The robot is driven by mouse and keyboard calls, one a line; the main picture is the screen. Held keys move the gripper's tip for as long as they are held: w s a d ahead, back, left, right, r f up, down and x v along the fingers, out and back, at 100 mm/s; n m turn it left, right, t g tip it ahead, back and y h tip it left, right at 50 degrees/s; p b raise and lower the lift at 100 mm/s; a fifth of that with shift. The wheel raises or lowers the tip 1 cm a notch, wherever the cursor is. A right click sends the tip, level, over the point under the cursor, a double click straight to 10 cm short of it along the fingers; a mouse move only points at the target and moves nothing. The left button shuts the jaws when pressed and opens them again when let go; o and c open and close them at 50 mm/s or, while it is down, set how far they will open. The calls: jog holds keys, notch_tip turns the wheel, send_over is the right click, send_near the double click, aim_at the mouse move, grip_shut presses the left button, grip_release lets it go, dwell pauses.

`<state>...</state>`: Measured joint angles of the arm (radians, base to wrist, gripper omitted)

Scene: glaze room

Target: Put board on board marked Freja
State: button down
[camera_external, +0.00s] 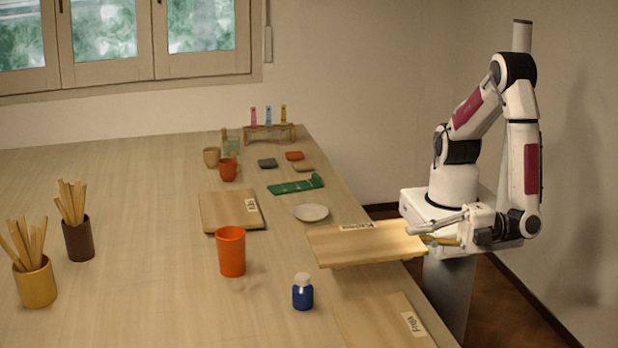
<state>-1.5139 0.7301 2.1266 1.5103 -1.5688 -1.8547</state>
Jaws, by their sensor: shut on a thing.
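A pale wooden board (362,246) with a white label on its far edge is held at its right end by my gripper (430,238). My gripper is shut on it, at the right side of the table. The held board looks roughly level and reaches over the table's right edge; its exact height above the table is hard to tell. The board marked Freja (378,326) lies on the table at the front right, nearer the camera than the held board. Its label is at its right end, no object shows on it, and its near part is cut off by the picture's edge.
A blue jar (303,293) stands left of the Freja board. An orange cup (231,252), another labelled board (225,212) and a pale plate (311,213) are farther left and back. Tiles, a green strip (296,186) and a small rack (269,131) sit behind. Stick-filled pots (35,284) stand left.

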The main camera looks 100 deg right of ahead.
jog(key=w+a+r+n+y, duration=0.1)
jog(key=a+r+n+y, duration=0.1)
jog(key=a, duration=0.5)
jog(key=w+a+r+n+g+y, duration=0.1)
jog(key=w+a+r+n+y, duration=0.1)
jog(key=a+y, duration=0.3)
jog(key=a+r, duration=0.1)
jog(key=a, duration=0.2)
jog(key=shift+a+n, duration=0.3)
jog(key=shift+n, duration=0.1)
jog(key=shift+w+f+g, duration=0.1)
jog(key=shift+f+g, duration=0.05)
jog(key=shift+g, duration=0.15)
jog(key=shift+f, duration=3)
jog(key=shift+f, duration=0.1)
jog(key=shift+f, duration=1.8)
jog(key=shift+f, duration=0.1)
